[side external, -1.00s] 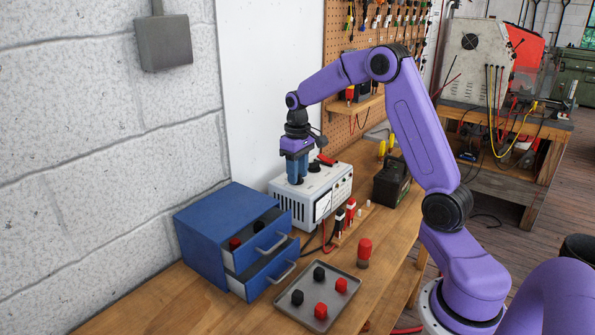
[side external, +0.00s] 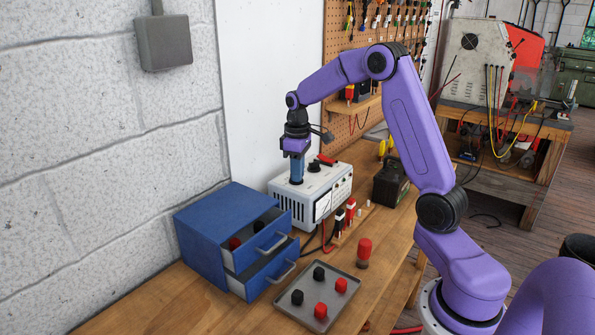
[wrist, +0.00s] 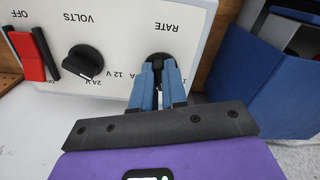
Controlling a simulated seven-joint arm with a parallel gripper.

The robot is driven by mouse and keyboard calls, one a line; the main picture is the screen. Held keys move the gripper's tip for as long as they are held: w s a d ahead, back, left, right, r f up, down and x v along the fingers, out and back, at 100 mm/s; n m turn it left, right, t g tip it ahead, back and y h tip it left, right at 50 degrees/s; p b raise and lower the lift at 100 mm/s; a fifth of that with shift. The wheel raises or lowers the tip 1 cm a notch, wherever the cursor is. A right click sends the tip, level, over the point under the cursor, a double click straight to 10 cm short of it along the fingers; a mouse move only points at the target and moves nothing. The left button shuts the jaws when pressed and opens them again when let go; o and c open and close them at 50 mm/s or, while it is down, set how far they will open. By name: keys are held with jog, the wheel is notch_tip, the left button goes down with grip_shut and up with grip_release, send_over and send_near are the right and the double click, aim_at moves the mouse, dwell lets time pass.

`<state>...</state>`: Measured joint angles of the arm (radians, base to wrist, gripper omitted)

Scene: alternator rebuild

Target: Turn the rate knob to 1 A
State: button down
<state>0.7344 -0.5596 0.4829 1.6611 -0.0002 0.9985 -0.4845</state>
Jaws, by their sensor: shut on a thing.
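The white charger (side external: 338,187) stands on the bench, and its top panel fills much of the wrist view (wrist: 112,35). The black rate knob (wrist: 157,59) sits below the printed word RATE. My gripper (side external: 297,181) points straight down over the panel. In the wrist view its blue fingers (wrist: 158,75) are shut on the rate knob, covering much of it. The knob's pointer and the scale marks around it are mostly hidden, so I cannot read its setting.
The black VOLTS knob (wrist: 83,62) and a red rocker switch (wrist: 25,56) are on the same panel. A blue drawer cabinet (side external: 215,221) with open drawers stands close by. A grey tray (side external: 300,318) holds red and black knobs. A black battery (side external: 390,184) stands behind the charger.

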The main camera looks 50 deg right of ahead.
jog(key=n, duration=0.4)
jog(key=shift+w+n, duration=0.1)
jog(key=shift+n, duration=0.2)
jog(key=shift+d+r+n, duration=0.1)
jog(key=shift+n, duration=1.7)
jog(key=c, duration=1.2)
grip_release()
jog(key=shift+o, duration=0.2)
notch_tip(320, 180, up, 17)
jog(key=shift+r, duration=0.15)
